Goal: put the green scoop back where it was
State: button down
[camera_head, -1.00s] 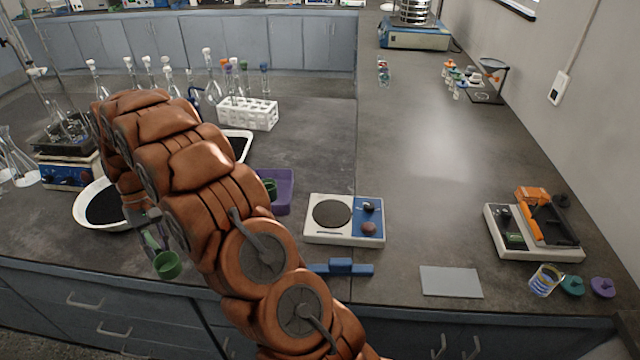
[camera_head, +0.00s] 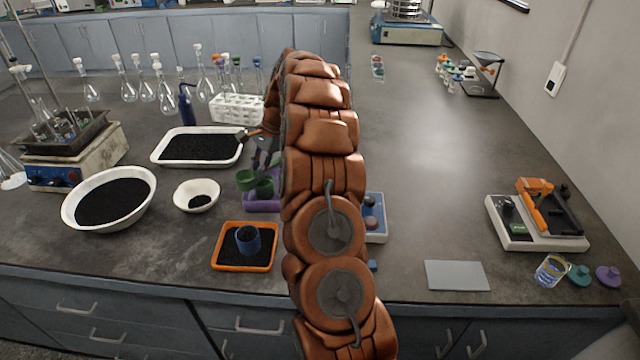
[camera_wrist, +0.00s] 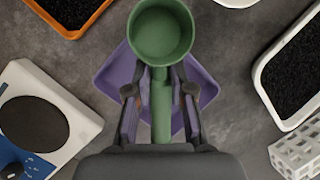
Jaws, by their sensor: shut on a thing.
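The green scoop (camera_wrist: 160,95) is held by its handle between the fingers of my gripper (camera_wrist: 160,90), its round cup towards the top of the wrist view. In the head view the scoop's green cup (camera_head: 246,179) shows just left of my arm. The purple tray (camera_wrist: 208,84) lies beneath the scoop in the wrist view. It also shows in the head view (camera_head: 257,205), partly hidden by my arm. I cannot tell the height of the held scoop above the tray.
An orange tray (camera_head: 219,265) with a blue cup stands in front, a small white bowl (camera_head: 181,193) to the left. A white tray of black grains (camera_head: 160,160) and a white tube rack (camera_head: 222,114) are behind.

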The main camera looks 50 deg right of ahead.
jog(key=s+d+r+m+t+h, duration=0.1)
jog(key=s+d+m, duration=0.15)
jog(key=d, duration=0.35)
jog(key=s+d+m+t+h+b, duration=0.1)
jog(key=d+m, duration=0.3)
jog(key=d, duration=0.2)
jog(key=s+d+r+m+t+h, duration=0.1)
jog(key=s+d+m, duration=0.15)
jog(key=d, duration=0.35)
jog(key=shift+m, duration=0.5)
notch_tip(320, 180, down, 10)
jog(key=shift+w+a+f+p, duration=0.1)
jog(key=shift+w+f+p, duration=0.1)
jog(key=shift+p, duration=0.7)
jog(key=c, duration=1)
grip_release()
jog(key=shift+r, duration=0.1)
jog(key=b+v, duration=0.2)
jog(key=v, duration=1)
jog(key=shift+w, duration=0.15)
